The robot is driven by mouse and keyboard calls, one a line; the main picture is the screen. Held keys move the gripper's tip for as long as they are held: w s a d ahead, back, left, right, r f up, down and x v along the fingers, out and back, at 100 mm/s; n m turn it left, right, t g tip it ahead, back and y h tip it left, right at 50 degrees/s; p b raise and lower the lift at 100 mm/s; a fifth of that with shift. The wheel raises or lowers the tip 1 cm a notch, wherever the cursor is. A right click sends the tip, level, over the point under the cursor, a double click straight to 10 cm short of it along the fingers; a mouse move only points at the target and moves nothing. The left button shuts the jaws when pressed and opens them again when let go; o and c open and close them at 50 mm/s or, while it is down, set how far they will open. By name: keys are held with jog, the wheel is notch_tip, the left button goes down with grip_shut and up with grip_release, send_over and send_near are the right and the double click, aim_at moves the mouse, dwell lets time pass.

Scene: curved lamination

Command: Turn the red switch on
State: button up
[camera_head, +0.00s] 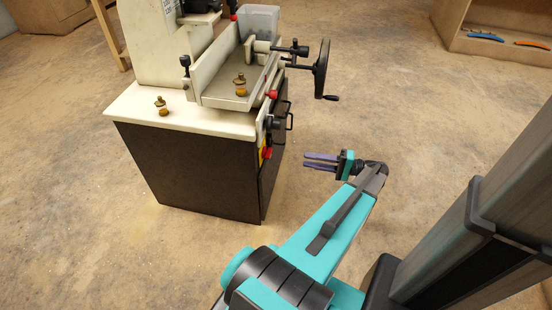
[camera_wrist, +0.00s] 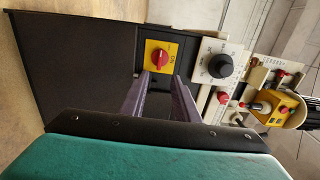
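The red switch (camera_wrist: 158,58) is a rotary knob on a yellow plate (camera_wrist: 170,47), set in the dark side of a machine cabinet. It also shows in the head view (camera_head: 266,153), on the cabinet's right side. My gripper (camera_head: 306,161) is to the right of the switch in the head view, with a gap between them. In the wrist view, my gripper's two purple fingers (camera_wrist: 161,80) are apart with nothing between them. They point toward the switch, and their tips appear just below it in the picture. The exact distance is hard to tell.
The machine (camera_head: 200,110) has a black knob (camera_wrist: 221,66) and a red button (camera_wrist: 223,97) near the switch. A handwheel (camera_head: 322,68) sticks out at the upper right. Open floor (camera_head: 410,120) lies to the cabinet's right.

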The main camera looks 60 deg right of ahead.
aim_at(267, 153)
jog(key=shift+w, duration=0.1)
dwell(0.3)
jog(key=b+x, duration=0.2)
jog(key=x, duration=1.1)
jog(key=shift+w+b, duration=0.2)
jog(key=shift+b, duration=0.1)
jog(key=shift+a, duration=0.1)
jog(key=shift+c, duration=0.3)
